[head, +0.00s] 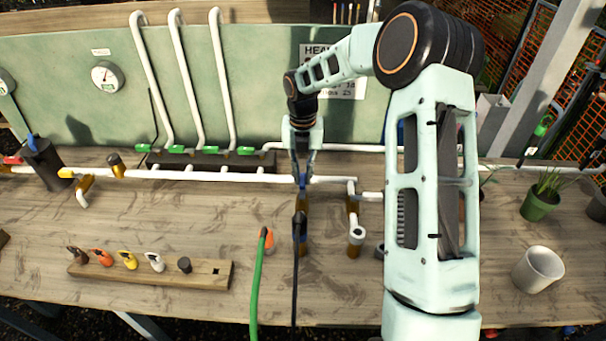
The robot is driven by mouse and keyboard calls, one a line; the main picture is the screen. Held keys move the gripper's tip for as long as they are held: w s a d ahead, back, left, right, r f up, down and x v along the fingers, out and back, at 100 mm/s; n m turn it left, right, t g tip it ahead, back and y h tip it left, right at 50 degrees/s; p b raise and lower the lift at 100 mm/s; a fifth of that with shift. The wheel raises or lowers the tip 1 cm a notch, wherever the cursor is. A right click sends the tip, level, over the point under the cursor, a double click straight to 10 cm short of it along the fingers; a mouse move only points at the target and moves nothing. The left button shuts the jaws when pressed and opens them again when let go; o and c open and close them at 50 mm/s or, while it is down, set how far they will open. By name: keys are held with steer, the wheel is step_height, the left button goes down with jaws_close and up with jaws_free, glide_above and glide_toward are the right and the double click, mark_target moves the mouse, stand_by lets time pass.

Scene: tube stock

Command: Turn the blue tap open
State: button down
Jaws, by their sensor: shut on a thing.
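The blue tap (303,184) sits on the white pipe (250,176) at the middle of the bench. Only a little blue shows, at the fingertips; the rest of its handle is hidden. My gripper (303,172) points down from above and is shut on the tap's handle. I cannot tell how far the handle is turned. A black hose (297,265) with a blue band at its top stands just in front of the tap.
A green hose (257,285) with an orange end is left of the black one. A wooden rack (212,274) with several coloured connectors lies front left. Green-handled taps (245,150) line the back. A white mug (537,270) and potted plant (540,203) stand right.

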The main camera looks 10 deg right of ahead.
mark_target(302, 179)
steer(key=c, duration=1.9)
jaws_free()
steer(key=shift+c, duration=0.2)
step_height(302, 179, up, 12)
